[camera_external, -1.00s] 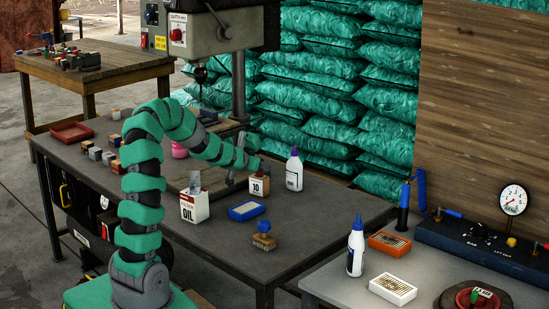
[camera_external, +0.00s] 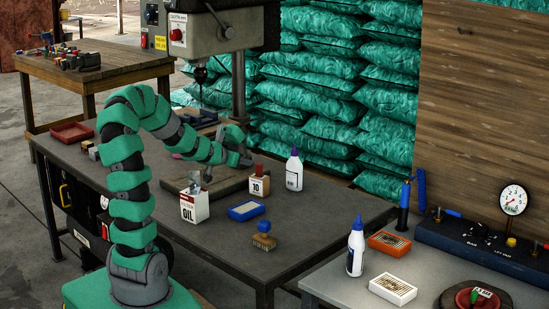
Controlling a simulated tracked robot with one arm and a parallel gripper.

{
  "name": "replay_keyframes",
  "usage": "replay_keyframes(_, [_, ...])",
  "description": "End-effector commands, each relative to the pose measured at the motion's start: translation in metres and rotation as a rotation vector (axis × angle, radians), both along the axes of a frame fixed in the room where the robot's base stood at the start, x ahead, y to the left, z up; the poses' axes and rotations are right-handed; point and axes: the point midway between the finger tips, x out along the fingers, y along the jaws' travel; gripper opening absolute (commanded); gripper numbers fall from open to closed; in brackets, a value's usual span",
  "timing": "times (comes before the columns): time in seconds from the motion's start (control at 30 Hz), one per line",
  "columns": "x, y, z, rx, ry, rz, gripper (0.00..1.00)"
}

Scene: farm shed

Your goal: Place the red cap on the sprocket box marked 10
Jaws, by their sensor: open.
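The sprocket box marked 10 (camera_external: 259,187) stands upright on the dark table. The red cap (camera_external: 258,170) sits on top of it; at this size I cannot tell how squarely it rests. My gripper (camera_external: 246,161) is open and empty, just left of and a little above the cap. It looks apart from the cap and the box.
A white OIL can (camera_external: 194,206) stands left of the box, a blue tray (camera_external: 246,211) in front, and a white bottle (camera_external: 294,170) to the right. A blue-knobbed stamp (camera_external: 264,237) is nearer. A drill press (camera_external: 238,75) stands behind. The table's front right is clear.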

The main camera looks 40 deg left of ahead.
Motion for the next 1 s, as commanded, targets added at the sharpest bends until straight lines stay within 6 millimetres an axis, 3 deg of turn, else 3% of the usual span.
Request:
replay_keyframes(0.27, [0.001, 0.000, 0.004, 0.003, -0.002, -0.001, 0.46])
replay_keyframes(0.37, [0.006, -0.003, 0.025, 0.018, -0.007, -0.008, 0.46])
replay_keyframes(0.43, [0.011, -0.007, 0.052, 0.035, -0.015, -0.016, 0.46])
replay_keyframes(0.57, [0.019, -0.025, 0.138, 0.062, -0.049, -0.030, 0.46])
replay_keyframes(0.67, [0.012, -0.052, 0.219, 0.069, -0.089, -0.043, 0.46])
replay_keyframes(0.83, [-0.028, -0.110, 0.342, 0.054, -0.157, -0.078, 0.46])
replay_keyframes(0.9, [-0.050, -0.132, 0.380, 0.044, -0.180, -0.094, 0.46])
replay_keyframes(1.0, [-0.077, -0.155, 0.418, 0.028, -0.204, -0.113, 0.46])
